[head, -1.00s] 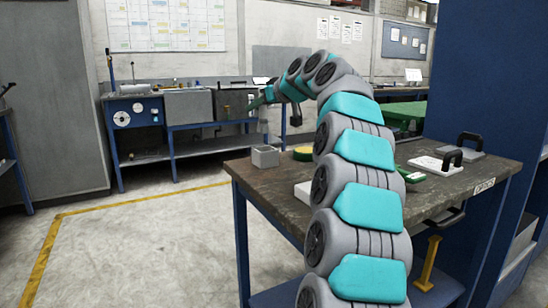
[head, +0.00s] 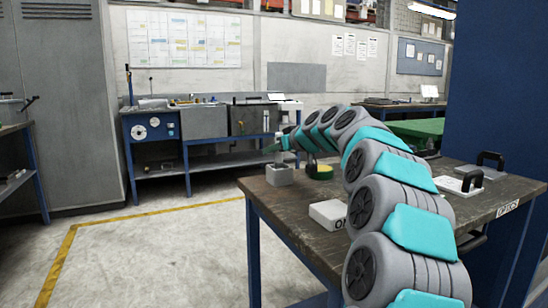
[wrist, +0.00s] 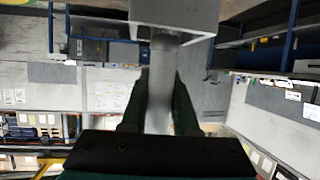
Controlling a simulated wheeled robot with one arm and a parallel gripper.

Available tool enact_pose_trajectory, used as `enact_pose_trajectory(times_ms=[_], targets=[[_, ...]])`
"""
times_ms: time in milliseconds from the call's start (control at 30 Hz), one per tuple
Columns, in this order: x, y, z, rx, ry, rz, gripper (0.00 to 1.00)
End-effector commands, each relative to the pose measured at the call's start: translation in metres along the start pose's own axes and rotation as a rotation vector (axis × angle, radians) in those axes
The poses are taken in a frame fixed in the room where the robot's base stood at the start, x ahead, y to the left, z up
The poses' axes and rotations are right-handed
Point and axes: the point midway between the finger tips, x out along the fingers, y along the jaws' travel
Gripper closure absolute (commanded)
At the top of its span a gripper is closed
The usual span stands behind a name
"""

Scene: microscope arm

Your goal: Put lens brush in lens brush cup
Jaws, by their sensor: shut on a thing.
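The lens brush (wrist: 161,85) is a grey, round-handled thing, held between the dark green fingers of my gripper (wrist: 160,100) in the wrist view. My gripper also shows in the head view (head: 271,149), shut on the brush just above the cup. The lens brush cup (head: 279,177) is a small grey block at the table's far left corner. It also shows at the top of the wrist view (wrist: 185,12), close to the brush's end. I cannot tell whether the brush's tip is inside the cup.
The dark-topped table (head: 300,240) carries a green and yellow round thing (head: 320,172) just right of the cup. A white box (head: 327,214) lies nearer, and a white plate with a black handle (head: 457,184) lies at the right. Open floor is to the left.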

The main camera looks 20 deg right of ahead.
Motion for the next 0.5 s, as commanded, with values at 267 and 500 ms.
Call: enact_pose_trajectory(times_ms=[267, 500], targets=[[0.008, -0.001, 0.02, -0.001, -0.001, 0.0, 1.0], [0.009, 0.0, 0.021, 0.0, 0.0, 0.0, 1.0]])
